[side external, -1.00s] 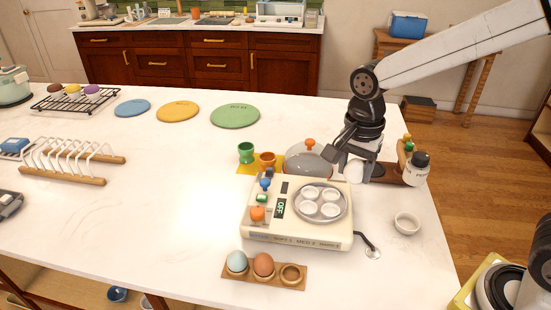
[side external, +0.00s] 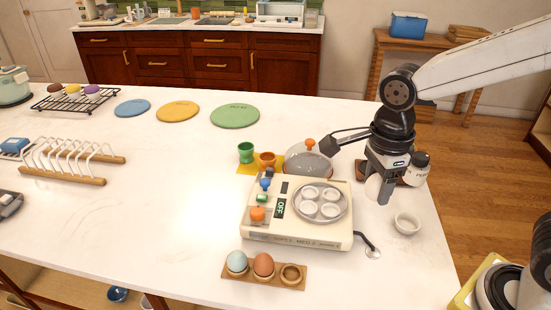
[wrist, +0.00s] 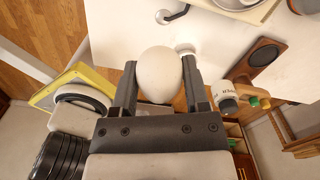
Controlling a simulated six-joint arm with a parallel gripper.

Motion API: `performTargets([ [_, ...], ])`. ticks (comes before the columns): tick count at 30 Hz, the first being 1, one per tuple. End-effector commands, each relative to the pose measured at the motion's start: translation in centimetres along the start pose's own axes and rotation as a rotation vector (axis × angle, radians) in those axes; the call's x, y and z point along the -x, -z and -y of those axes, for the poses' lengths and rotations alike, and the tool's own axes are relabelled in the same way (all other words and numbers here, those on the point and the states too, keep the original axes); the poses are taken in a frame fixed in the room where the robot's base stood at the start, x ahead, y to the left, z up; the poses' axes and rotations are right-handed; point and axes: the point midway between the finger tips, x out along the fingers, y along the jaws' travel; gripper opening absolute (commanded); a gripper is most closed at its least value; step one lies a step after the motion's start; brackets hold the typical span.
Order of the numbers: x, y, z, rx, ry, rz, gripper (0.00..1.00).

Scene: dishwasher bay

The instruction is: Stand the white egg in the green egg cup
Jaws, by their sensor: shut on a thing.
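My gripper (wrist: 158,80) is shut on the white egg (wrist: 160,72), which sits between the two fingers in the wrist view. In the side view my gripper (side external: 380,188) points down and holds the egg (side external: 373,187) above the right part of the counter, right of the egg cooker. No egg shows in the green cup. My gripper is well to the right of it.
The cream egg cooker (side external: 298,236) with its round steel plate lies between. A domed lid (side external: 308,162) with an orange knob is behind it. A small white bowl (side external: 406,224) is near my gripper. A wooden egg holder (side external: 275,280) with blue and brown eggs is in front.

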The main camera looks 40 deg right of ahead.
Motion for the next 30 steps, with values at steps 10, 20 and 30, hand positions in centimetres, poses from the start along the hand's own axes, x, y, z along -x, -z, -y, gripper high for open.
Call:
performTargets([
  [10,0.0,0.0,0.0,-0.002,0.0,0.0,0.43],
  [20,-0.8,-1.0,1.5,-0.002,-0.002,-0.002,0.43],
  [30,-2.4,-3.0,4.5,-0.002,-0.001,-0.001,0.43],
])
